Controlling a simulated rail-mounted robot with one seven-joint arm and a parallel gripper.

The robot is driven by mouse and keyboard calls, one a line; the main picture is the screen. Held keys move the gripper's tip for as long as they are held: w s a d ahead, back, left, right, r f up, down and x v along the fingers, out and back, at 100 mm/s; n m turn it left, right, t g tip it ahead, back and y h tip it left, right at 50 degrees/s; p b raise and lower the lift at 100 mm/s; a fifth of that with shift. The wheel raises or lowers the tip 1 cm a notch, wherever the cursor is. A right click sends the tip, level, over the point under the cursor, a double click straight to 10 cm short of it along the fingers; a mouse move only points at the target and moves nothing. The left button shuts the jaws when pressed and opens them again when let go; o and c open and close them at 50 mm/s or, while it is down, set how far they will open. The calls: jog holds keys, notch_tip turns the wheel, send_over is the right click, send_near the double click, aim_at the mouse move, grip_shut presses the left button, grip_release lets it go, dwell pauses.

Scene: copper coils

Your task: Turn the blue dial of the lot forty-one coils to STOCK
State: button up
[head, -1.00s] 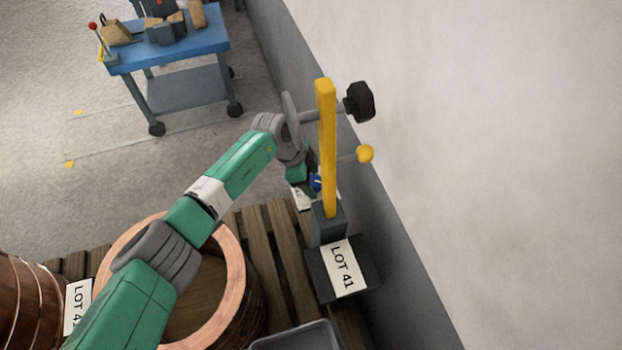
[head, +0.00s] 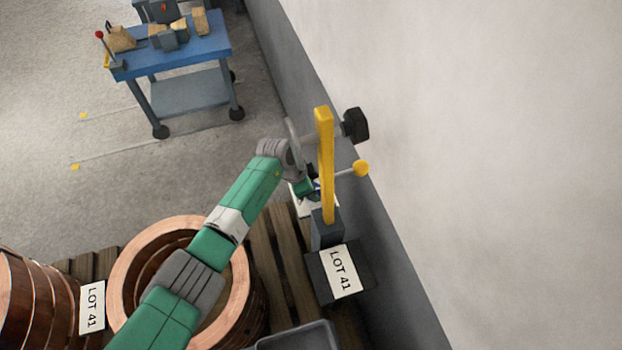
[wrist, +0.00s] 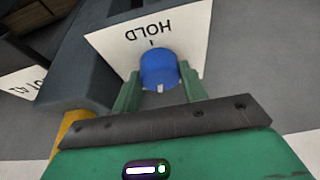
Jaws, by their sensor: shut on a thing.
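The blue dial (wrist: 158,68) sits on a white plate (wrist: 110,42) in the wrist view. The plate reads HOLD, upside down in this view, with a short tick by the dial. A pale mark on the dial is on its near side, away from the HOLD word. No STOCK word can be read. My gripper (wrist: 160,82) is shut on the dial, one green finger on each side. In the head view my gripper (head: 307,187) is at the yellow post (head: 325,160), and the dial is mostly hidden there. LOT 41 signs are on the post's base (head: 341,271) and a copper coil (head: 20,300).
A yellow ball-ended lever (head: 361,168) and a black knob (head: 355,125) stick out right of the post, near the wall. Another copper coil (head: 240,300) stands under my arm on the wooden pallet (head: 282,260). A blue cart (head: 175,55) stands beyond open floor.

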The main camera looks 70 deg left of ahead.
jog(key=n+y+p, duration=0.1)
jog(key=n+p, duration=0.3)
jog(key=shift+d+r+n+y, duration=0.2)
jog(key=shift+n+y, duration=0.1)
jog(key=shift+y, duration=0.1)
jog(key=shift+w+f+n+g+y+p, duration=0.15)
jog(key=shift+n+y+p, duration=0.4)
jog(key=shift+n, duration=0.55)
jog(key=shift+s+n+g+y+p, duration=0.1)
jog(key=shift+n+g+y+p, duration=0.15)
jog(key=shift+n+p, duration=0.65)
jog(key=shift+n, duration=0.4)
jog(key=o, duration=1)
jog(key=shift+w, duration=0.1)
